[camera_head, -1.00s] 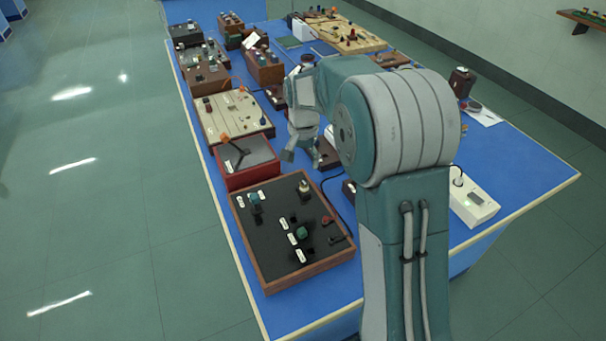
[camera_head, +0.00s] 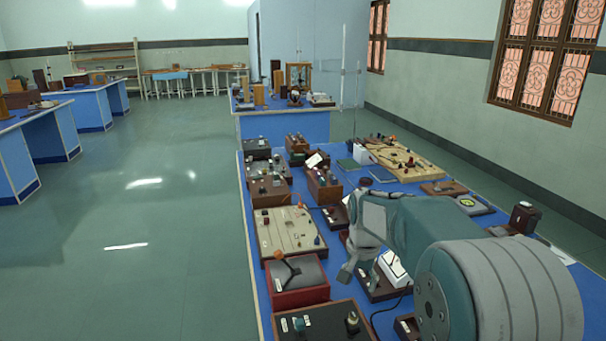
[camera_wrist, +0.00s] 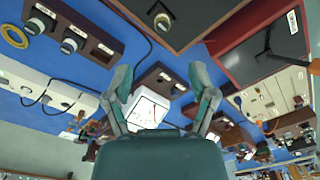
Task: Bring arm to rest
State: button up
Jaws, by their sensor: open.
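My gripper (camera_head: 358,276) hangs over the blue bench (camera_head: 251,236), just right of a red-framed instrument (camera_head: 297,284) in the head view. It is empty. In the wrist view its two fingers (camera_wrist: 158,80) stand apart, with a white meter (camera_wrist: 148,108) showing between them beyond. My arm is bent, with its large shoulder at the lower right of the head view. No finger clearly touches anything, but the height above the bench is hard to tell.
A black-topped instrument with a wooden frame (camera_head: 292,325) is at the near edge. A cream board (camera_head: 284,234) and several wooden boxes line the left side. A large wooden board (camera_head: 408,163) lies at the far right. Open floor (camera_head: 170,270) lies left of the bench.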

jog(key=s+r+n+t, duration=0.2)
jog(key=s+r+n, duration=0.1)
jog(key=s, duration=1.1)
jog(key=s+r+n+t, duration=0.3)
jog(key=s+r, duration=0.2)
jog(key=s, duration=0.8)
jog(key=shift+s, duration=0.35)
